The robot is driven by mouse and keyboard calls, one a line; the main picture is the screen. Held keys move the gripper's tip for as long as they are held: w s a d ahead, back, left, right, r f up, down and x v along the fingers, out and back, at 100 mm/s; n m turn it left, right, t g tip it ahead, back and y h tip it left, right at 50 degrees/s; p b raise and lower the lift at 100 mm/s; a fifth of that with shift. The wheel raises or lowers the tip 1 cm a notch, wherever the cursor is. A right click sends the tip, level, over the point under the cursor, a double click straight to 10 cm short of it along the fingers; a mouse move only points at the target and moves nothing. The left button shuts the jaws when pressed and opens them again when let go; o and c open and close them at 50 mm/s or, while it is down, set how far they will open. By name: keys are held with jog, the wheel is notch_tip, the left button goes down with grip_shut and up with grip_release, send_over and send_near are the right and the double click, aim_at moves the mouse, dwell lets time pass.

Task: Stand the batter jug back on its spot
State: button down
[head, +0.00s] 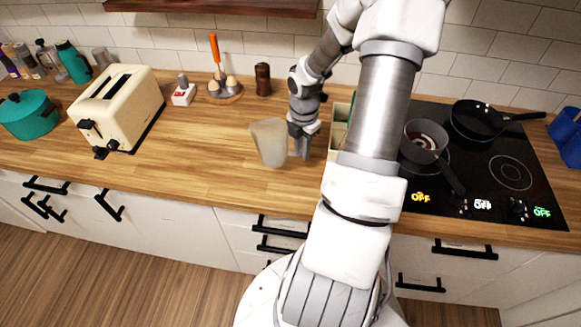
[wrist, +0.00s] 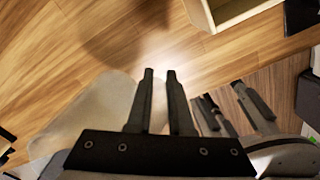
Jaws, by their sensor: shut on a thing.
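The batter jug (head: 269,142) is a pale grey, cloudy vessel over the middle of the wooden counter, its wider mouth upward. It leans slightly in the head view. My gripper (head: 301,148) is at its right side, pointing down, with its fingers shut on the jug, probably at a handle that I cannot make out. In the wrist view the jug (wrist: 92,112) shows as a pale shape left of my gripper (wrist: 160,74), partly hidden behind the gripper body. I cannot tell whether its base touches the counter. No marked spot is visible.
A cream box (head: 341,122) stands right of my gripper, partly hidden by my arm. The cooktop (head: 505,140) with a saucepan (head: 425,140) and frying pan (head: 478,119) lies further right. A toaster (head: 120,105) stands left. The counter (head: 195,140) between toaster and jug is clear.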

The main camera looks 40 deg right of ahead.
jog(key=shift+f, duration=3.4)
jog(key=shift+f, duration=0.1)
jog(key=shift+f, duration=0.15)
jog(key=c, duration=0.8)
grip_release()
jog(key=shift+r, duration=0.2)
notch_tip(320, 180, up, 11)
jog(key=shift+r, duration=0.55)
